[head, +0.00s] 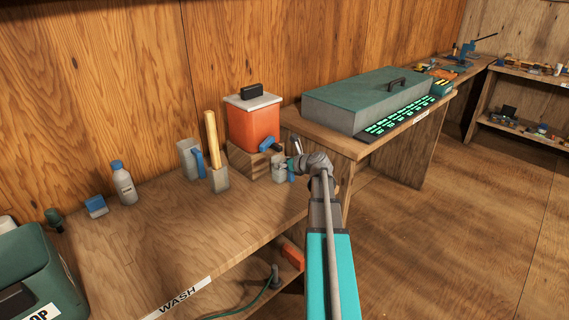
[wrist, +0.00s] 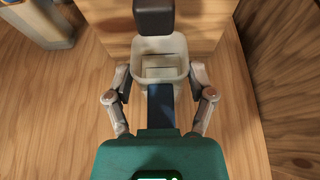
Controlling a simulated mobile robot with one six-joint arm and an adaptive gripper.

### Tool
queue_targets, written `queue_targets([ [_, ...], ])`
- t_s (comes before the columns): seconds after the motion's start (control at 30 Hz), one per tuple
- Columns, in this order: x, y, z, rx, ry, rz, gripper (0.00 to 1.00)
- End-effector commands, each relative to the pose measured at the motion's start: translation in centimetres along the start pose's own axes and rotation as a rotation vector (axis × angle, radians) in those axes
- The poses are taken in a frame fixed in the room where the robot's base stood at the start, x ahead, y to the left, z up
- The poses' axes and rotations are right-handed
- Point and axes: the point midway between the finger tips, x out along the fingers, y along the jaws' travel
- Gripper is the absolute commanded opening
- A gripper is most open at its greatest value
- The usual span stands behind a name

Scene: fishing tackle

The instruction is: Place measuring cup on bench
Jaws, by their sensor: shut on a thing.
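The measuring cup (head: 279,173) is a small pale grey cup with a blue handle. It is upright beside the wooden block under the orange water container, near the blue tap. In the wrist view the cup (wrist: 177,50) is seen from above, open at the top, with its handle (wrist: 160,105) towards me. My gripper (head: 289,170) is shut on the cup's handle; both fingers (wrist: 160,92) close in from the sides. The wash bench (head: 150,245) is brown wood and lies below the cup. I cannot tell whether the cup's base touches it.
The orange container (head: 250,128) stands on a wooden block (head: 248,162) behind the cup. A dark part (wrist: 153,17) overhangs the cup's far rim. A wood-handled tool (head: 213,150), a grey jug (head: 188,160) and a bottle (head: 124,184) stand left. The bench front is clear.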

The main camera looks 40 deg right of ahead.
Motion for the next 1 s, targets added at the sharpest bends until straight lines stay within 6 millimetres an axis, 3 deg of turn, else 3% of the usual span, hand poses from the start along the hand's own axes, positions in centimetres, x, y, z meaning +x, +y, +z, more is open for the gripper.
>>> queue_targets([
  [0.23,0.17,0.02,-0.37,0.000,0.000,0.000,0.15],
  [0.27,0.14,0.02,-0.31,0.000,0.000,0.000,0.74],
  [0.4,0.12,0.02,-0.26,0.000,0.000,0.000,1.00],
  [1.0,-0.04,0.00,0.10,0.000,0.000,0.000,1.00],
])
